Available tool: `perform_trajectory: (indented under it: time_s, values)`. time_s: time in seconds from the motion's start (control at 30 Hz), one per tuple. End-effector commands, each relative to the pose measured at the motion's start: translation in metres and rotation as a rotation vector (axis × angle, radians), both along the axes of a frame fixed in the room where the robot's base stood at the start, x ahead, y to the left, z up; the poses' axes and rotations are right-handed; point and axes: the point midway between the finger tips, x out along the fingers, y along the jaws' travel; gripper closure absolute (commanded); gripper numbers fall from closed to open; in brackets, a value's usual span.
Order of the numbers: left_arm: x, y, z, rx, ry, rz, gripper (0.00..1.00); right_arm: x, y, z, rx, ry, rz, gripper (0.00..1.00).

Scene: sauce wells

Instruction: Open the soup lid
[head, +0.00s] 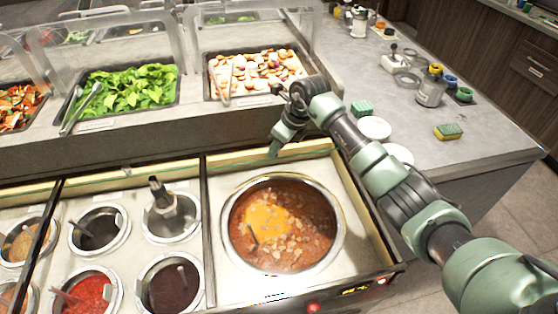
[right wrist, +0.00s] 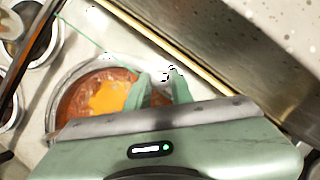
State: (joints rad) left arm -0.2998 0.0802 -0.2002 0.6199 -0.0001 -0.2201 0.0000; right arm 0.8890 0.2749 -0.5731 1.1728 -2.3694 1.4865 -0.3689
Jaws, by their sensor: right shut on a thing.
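The soup pot (head: 336,250) is a round steel well at the front centre, with orange-red soup (head: 300,235) and a ladle handle in it. Its soup is in plain view. A thin green line, like the edge of a clear lid (head: 314,149), runs along the back of the well; the clear panel itself hardly shows. My right gripper (head: 274,151) points down at this back edge, behind the pot. In the right wrist view its fingers (right wrist: 160,88) are closed on what seems to be the lid's edge, though the contact is unclear. My left gripper is out of view.
Several smaller sauce wells (head: 98,228) lie left of the soup. Behind are trays of greens (head: 130,87) and a mixed salad (head: 250,70) under clear guards. A yellow-green sponge (head: 448,132), white dishes (head: 375,128) and jars (head: 430,92) stand on the right counter.

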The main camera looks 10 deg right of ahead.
Motion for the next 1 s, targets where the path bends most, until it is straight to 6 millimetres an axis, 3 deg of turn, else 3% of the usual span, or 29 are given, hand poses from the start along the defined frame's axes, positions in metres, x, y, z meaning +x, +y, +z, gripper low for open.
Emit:
perform_trajectory:
  time_s: [0.33,0.37,0.43,0.77,1.0]
  values:
    - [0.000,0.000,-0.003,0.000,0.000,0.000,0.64,0.002,0.000,0.001,0.002,0.002,-0.003,1.00]
    - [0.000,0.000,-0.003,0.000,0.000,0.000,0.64,0.002,0.000,0.001,0.002,0.002,-0.003,0.75]
    - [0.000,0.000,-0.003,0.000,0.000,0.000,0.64,0.002,0.000,0.000,0.002,0.003,-0.003,0.56]
    - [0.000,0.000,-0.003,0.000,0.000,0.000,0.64,0.002,-0.001,0.001,0.001,0.003,-0.004,0.56]
    - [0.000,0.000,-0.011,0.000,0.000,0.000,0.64,-0.006,-0.010,0.029,-0.001,-0.002,-0.003,0.56]
